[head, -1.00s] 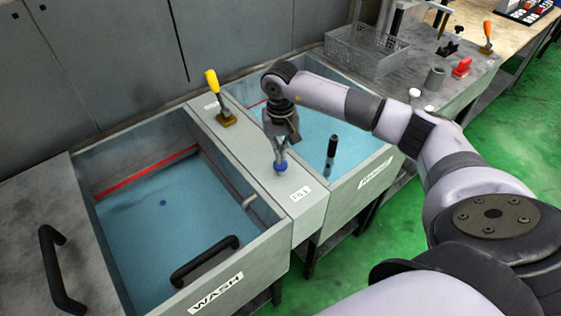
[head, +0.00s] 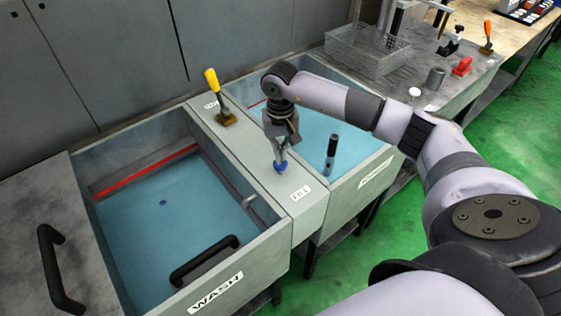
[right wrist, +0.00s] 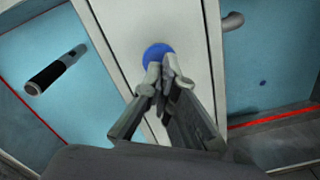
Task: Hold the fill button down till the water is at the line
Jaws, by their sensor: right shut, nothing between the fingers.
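The blue fill button (head: 281,168) is on the grey strip between the two tanks, behind the FILL label (head: 300,193). My right gripper (head: 280,160) is shut and empty, pointing down with its fingertips at the button. In the right wrist view the fingertips (right wrist: 163,82) overlap the edge of the blue button (right wrist: 157,54); whether they press it I cannot tell. The wash tank (head: 128,226) holds blue water (head: 175,235). My left gripper is not in view.
A yellow-handled lever (head: 212,82) stands farther back on the strip. The rinse tank (head: 350,172) on the right holds water and a black-handled upright tool (head: 332,150). Black handles (head: 205,260) sit near the wash tank's front. A wire basket (head: 366,50) stands behind.

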